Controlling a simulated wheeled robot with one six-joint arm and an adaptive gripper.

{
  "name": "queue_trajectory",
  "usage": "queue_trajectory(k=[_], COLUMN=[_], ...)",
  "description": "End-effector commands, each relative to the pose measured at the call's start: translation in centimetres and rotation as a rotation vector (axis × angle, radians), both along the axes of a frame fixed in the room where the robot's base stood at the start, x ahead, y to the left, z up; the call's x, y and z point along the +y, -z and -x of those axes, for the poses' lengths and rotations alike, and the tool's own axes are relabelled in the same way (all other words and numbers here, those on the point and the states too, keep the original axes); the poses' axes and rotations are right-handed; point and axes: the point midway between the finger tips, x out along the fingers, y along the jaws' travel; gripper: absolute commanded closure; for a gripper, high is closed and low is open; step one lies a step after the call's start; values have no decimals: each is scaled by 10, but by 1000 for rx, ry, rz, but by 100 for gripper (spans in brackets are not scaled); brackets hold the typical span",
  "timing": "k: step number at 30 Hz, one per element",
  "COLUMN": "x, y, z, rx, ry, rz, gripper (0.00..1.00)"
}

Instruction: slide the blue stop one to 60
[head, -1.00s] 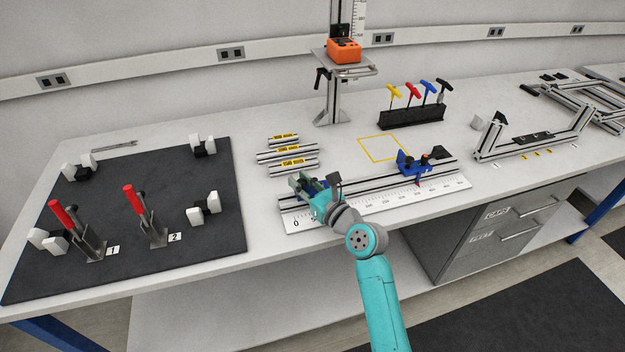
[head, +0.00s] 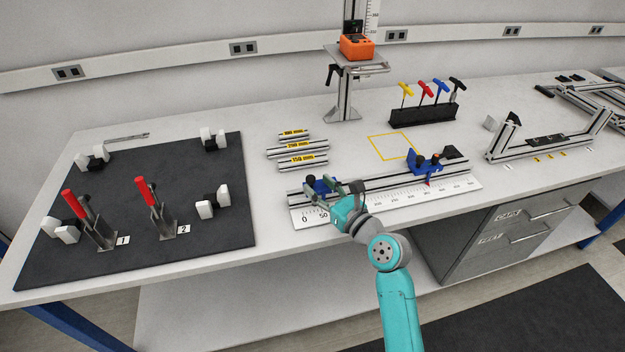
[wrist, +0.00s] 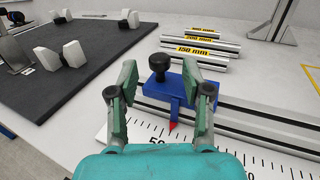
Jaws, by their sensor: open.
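The first blue stop (head: 320,186) sits on the aluminium rail near the left end of the white ruler (head: 455,190). In the wrist view the blue stop (wrist: 178,84) has a black knob (wrist: 160,63) and a red pointer (wrist: 173,126). The pointer is a little right of the 50 label; its exact reading is too small to tell. My gripper (head: 325,187) is open, and in the wrist view its green fingers (wrist: 159,70) stand on either side of the stop. The right finger looks closer to it; I cannot tell whether it touches.
A second blue stop (head: 425,163) with a red pointer sits further right on the rail. Profile bars (head: 297,155) with yellow labels lie behind the rail's left end. A dark mat (head: 130,240) with red-handled clamps lies to the left. A yellow outlined square (head: 392,147) behind the rail is empty.

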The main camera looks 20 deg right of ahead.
Motion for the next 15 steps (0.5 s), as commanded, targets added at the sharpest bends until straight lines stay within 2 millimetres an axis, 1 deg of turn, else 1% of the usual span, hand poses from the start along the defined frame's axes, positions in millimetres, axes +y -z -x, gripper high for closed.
queue_trajectory(k=[1,6,12,15], x=[-5,-18,-27,-30], y=[1,1,1,0], z=[10,41,65,71], rx=[1,1,1,1], ry=[3,3,1,1], rz=[-1,-1,-1,0], gripper=[51,51,51,51])
